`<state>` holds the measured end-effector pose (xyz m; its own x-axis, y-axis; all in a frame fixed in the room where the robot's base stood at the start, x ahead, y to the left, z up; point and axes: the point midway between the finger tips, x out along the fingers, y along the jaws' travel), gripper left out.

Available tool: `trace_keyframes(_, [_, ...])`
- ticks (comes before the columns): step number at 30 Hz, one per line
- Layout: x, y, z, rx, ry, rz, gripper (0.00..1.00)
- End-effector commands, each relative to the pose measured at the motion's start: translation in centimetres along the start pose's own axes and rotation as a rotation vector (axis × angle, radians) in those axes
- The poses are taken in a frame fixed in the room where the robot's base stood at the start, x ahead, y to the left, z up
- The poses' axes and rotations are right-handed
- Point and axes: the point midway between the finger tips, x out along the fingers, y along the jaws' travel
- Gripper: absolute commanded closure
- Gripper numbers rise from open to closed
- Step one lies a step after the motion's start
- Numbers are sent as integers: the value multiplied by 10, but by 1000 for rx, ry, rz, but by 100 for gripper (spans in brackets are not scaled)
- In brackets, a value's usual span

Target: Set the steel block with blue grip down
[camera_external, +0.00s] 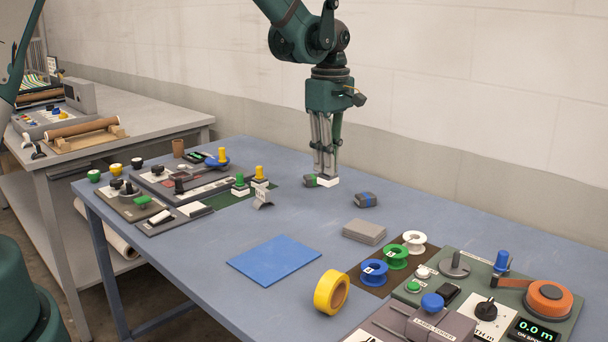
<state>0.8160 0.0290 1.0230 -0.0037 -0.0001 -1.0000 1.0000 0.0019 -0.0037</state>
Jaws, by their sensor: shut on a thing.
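My gripper (325,178) points straight down over the far part of the blue-grey table, its fingers closed around a small pale block (328,182), which I take as the steel block with blue grip. The fingers cover the top of this block, so a blue grip cannot be made out. The block is at or just above the table surface; I cannot tell if it touches. A grey block with a green band (310,181) lies close on its left, partly behind the fingers. Another dark grey block with a bluish band (366,199) lies apart to the right.
A grey stack of plates (364,231), a blue mat (274,260) and a yellow tape roll (331,292) lie nearer. Spools (395,256) and a control panel (470,263) fill the right. Green and yellow posts (259,175) stand left. The table between is clear.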

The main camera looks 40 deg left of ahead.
Motion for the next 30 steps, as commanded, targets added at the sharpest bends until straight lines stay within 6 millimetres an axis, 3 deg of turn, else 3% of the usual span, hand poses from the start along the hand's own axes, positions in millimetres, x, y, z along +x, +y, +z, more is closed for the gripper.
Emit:
trace_keyframes(8, [8, 0, 0, 0, 0, 0, 100])
trace_keyframes(21, [59, 0, 0, 0, 0, 0, 100])
trace_keyframes(30, [63, 0, 0, 0, 0, 0, 100])
